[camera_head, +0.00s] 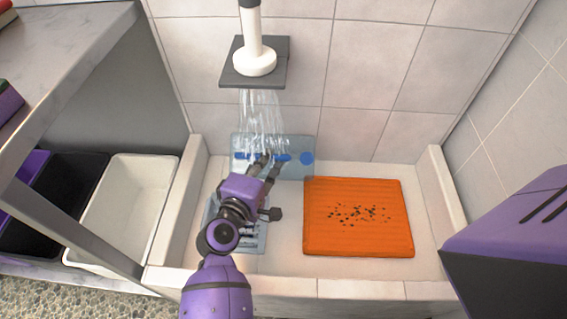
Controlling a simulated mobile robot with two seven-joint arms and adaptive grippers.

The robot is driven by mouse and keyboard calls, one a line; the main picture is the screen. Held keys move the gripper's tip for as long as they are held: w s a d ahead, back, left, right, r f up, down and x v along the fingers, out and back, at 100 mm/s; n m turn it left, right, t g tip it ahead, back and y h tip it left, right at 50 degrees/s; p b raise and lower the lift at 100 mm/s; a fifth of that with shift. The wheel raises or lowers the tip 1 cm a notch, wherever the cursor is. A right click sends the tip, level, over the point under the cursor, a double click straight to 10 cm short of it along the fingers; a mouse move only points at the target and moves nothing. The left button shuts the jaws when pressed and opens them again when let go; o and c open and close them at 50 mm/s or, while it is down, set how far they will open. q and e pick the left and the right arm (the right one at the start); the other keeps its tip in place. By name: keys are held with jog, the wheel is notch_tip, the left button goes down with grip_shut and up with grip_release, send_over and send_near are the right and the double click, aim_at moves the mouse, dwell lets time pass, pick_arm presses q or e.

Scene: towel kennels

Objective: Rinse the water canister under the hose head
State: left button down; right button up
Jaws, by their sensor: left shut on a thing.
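The water canister (299,143) is a translucent pale blue block with a blue handle and a round blue cap. It is in the basin near the back wall, under the hose head (255,62). The hose head is white on a dark grey square plate, and water streams from it onto the canister's left part. My left gripper (268,164) reaches in from the front and is shut on the canister at its blue handle. The fingers cover part of the handle. My right gripper is not in view.
An orange mat (320,230) with dark specks lies in the basin to the right. A slotted bluish panel (259,240) lies partly under my left arm. The low basin rim (345,289) runs along the front. White (103,250) and black bins stand left, below a grey counter (75,38).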

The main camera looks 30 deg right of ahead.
aim_at(252, 158)
pick_arm(q)
jog(key=shift+w+a+r, duration=0.1)
jog(key=shift+w+a, duration=0.45)
jog(key=shift+a, duration=0.25)
jog(key=shift+w+a, duration=0.55)
jog(key=shift+a, duration=0.25)
jog(key=s+a+p, duration=0.1)
jog(key=s+a, duration=0.6)
jog(key=s, duration=0.4)
jog(key=shift+s+a, duration=0.35)
jog(key=shift+a, duration=0.05)
dwell(0.3)
dwell(0.4)
